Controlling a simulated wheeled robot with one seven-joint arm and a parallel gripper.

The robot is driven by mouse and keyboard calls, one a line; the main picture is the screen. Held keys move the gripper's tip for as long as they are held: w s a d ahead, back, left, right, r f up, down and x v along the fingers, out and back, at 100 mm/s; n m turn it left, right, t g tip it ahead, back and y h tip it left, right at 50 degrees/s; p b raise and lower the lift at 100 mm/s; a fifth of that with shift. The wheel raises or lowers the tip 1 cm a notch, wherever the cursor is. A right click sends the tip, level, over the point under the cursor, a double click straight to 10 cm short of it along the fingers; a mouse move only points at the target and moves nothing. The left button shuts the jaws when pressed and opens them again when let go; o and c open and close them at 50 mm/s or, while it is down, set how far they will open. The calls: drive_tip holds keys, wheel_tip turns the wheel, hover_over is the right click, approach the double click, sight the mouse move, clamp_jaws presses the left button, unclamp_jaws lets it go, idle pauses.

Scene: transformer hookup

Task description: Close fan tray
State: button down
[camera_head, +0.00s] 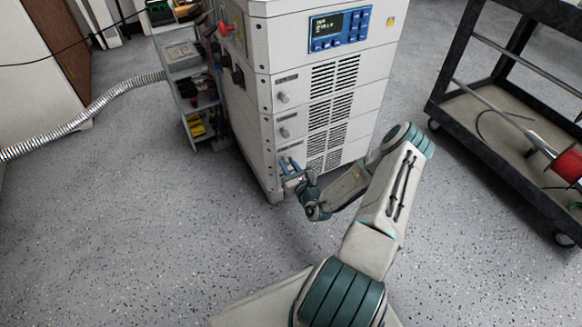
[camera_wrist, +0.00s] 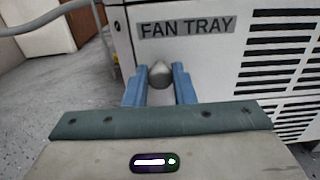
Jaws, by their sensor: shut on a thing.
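The fan tray (camera_wrist: 225,50) is a light grey panel with a dark "FAN TRAY" label and black vent slots on its right, seen close in the wrist view. Its round metal knob (camera_wrist: 160,74) sits below the label, between the two blue fingers of my gripper (camera_wrist: 158,82), which is shut on it. In the head view my gripper (camera_head: 290,165) is at the lowest panel of the grey cabinet (camera_head: 258,110). The knob there is hidden by the fingers. I cannot tell from these views whether the tray sticks out from the cabinet.
Two more knobbed panels lie above, under a blue-framed display (camera_head: 340,28). A small shelf cart (camera_head: 185,75) stands left of the cabinet, with a ribbed hose (camera_head: 85,115) beyond. A black-framed cart (camera_head: 510,150) stands at the right. The floor in front is clear.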

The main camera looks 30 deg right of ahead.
drive_tip(key=shift+w+r, duration=0.1)
drive_tip(key=shift+w, duration=0.05)
drive_tip(key=c, duration=1.2)
unclamp_jaws()
drive_tip(key=shift+w, duration=0.1)
drive_tip(key=shift+c, duration=0.2)
drive_tip(key=s+p, duration=0.4)
drive_tip(key=s, duration=1)
drive_tip(key=shift+d, duration=0.25)
drive_tip(key=shift+w, duration=0.1)
